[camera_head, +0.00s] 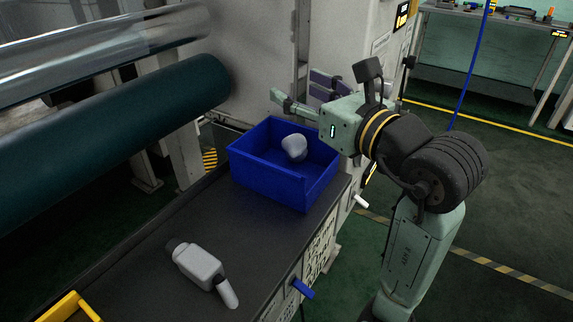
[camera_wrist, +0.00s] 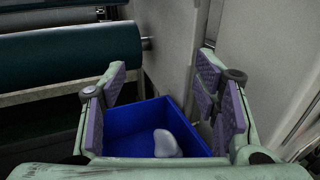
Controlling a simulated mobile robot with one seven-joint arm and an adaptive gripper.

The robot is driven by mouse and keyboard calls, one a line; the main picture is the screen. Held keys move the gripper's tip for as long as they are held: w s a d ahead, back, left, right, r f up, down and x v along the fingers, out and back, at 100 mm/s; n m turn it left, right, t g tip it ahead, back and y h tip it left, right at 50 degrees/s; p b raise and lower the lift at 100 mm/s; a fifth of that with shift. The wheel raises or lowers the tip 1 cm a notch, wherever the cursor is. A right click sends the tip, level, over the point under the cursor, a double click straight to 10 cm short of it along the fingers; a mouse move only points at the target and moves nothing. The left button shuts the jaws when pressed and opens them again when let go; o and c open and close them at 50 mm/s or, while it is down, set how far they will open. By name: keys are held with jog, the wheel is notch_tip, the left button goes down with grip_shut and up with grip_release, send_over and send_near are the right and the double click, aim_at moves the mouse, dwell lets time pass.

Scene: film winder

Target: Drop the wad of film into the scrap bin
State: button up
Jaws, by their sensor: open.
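The wad of film (camera_head: 294,147) is a pale grey-white lump. It lies inside the blue scrap bin (camera_head: 268,181), and it also shows in the wrist view (camera_wrist: 166,143) near the bin's right side. The blue bin shows in the wrist view (camera_wrist: 122,128) between my fingers. My gripper (camera_head: 296,93) is open and empty, above the back right of the bin. In the wrist view my gripper (camera_wrist: 165,95) has its purple-padded fingers spread wide apart, with nothing between the pads.
The bin stands on a dark bench (camera_head: 150,262). A white handheld device (camera_head: 201,268) lies nearer on it, with a yellow object (camera_head: 70,308) at the lower left. A pale machine wall (camera_head: 250,50) rises behind the bin.

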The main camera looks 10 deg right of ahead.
jog(key=v, duration=1.2)
